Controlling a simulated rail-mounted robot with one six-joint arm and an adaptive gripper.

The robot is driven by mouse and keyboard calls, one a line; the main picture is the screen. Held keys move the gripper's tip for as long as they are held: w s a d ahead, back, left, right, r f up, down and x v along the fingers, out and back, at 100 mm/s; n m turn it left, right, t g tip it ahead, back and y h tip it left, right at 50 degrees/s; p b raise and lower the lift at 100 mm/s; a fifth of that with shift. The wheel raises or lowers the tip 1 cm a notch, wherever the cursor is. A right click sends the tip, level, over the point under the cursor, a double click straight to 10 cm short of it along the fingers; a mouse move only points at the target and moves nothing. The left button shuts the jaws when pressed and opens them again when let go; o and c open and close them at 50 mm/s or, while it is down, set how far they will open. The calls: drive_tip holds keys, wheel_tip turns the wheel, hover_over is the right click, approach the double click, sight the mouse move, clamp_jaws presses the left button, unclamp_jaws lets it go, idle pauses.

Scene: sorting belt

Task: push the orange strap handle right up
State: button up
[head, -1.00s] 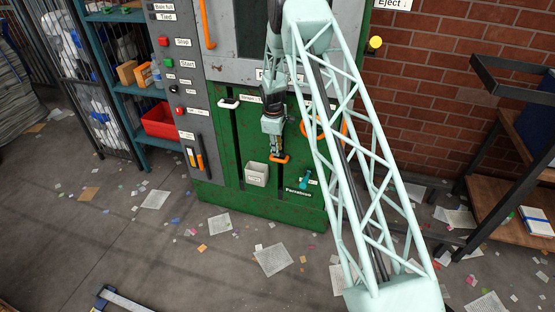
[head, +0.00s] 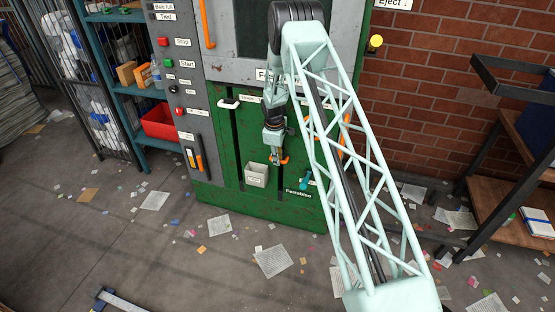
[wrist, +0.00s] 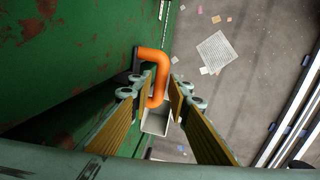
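The orange strap handle (head: 286,160) sits low on the front of the green machine, in the right-hand dark slot, partly hidden by my gripper (head: 275,160). In the wrist view the handle (wrist: 155,62) is a bent orange bar standing out from the green panel. My gripper (wrist: 164,88) is open, its two fingers pointing along the panel. The handle's outer end reaches between the fingertips, close to the left finger; I cannot tell whether they touch.
A small pale box (head: 256,175) hangs on the machine just left of the handle, and a teal lever (head: 305,180) is to its right. Another orange part (head: 345,132) is partly hidden behind my arm. Papers (head: 273,261) litter the floor.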

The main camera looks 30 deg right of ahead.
drive_tip(key=shift+c, duration=0.2)
clamp_jaws()
wheel_tip(320, 180, up, 10)
drive_tip(key=p, duration=0.3)
drive_tip(key=shift+f, duration=0.2)
drive_tip(key=shift+o, duration=0.2)
unclamp_jaws()
drive_tip(key=shift+r, duration=0.1)
wheel_tip(320, 180, up, 12)
drive_tip(key=s+a, duration=0.1)
drive_tip(key=shift+s+a+f, duration=0.25)
